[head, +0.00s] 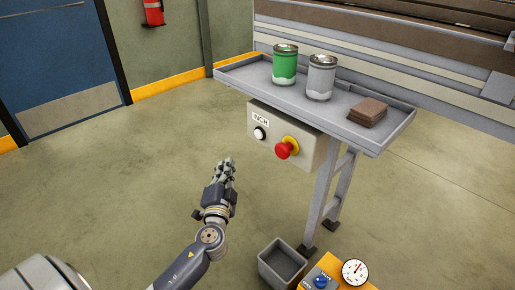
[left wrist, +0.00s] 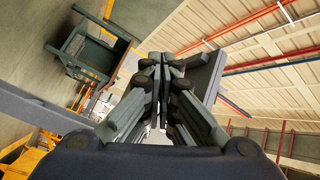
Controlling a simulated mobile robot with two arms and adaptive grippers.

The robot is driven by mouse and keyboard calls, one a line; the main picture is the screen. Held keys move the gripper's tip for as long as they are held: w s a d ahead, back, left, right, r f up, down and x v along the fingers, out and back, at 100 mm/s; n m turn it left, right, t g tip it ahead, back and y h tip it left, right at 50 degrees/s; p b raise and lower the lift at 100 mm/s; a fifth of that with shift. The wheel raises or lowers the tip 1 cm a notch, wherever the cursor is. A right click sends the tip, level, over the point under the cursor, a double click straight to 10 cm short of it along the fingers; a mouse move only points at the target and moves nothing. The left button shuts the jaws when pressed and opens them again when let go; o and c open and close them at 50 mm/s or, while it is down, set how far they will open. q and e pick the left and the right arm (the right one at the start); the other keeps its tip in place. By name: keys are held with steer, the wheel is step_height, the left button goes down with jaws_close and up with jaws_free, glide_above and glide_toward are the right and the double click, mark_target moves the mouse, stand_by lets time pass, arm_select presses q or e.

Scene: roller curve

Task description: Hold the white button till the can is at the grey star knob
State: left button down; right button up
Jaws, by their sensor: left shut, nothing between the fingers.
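The white button (head: 259,133) is on the left of the light grey control box (head: 293,150), under an INCH label. My left gripper (head: 227,163) is shut and empty, below and to the left of the button, apart from it in the picture. Its closed fingers (left wrist: 164,65) fill the middle of the left wrist view. A green can (head: 285,66) and a grey can (head: 321,78) stand upright on the grey tray table (head: 300,103) above the box. I see no grey star knob, and I cannot tell which can is meant. My right gripper is not in view.
A red mushroom button (head: 283,151) on a yellow ring sits right of the white button. Brown flat pieces (head: 367,112) lie on the table. A grey bin (head: 283,264) and a yellow panel with a gauge (head: 355,271) stand below. The floor at left is clear.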

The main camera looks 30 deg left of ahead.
mark_target(259, 134)
arm_select(q)
steer(key=shift+t+y, duration=0.5)
steer(key=shift+t, duration=0.1)
steer(key=r, duration=0.3)
steer(key=r+b, duration=0.1)
steer(key=shift+s+r, duration=0.35)
steer(key=shift+r, duration=0.05)
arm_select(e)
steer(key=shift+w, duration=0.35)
arm_select(q)
steer(key=shift+w, duration=0.1)
steer(key=w+d, duration=0.2)
steer(key=w, duration=0.6)
steer(key=shift+w+d, duration=0.15)
steer(key=shift+d, duration=0.1)
steer(key=shift+w, duration=0.1)
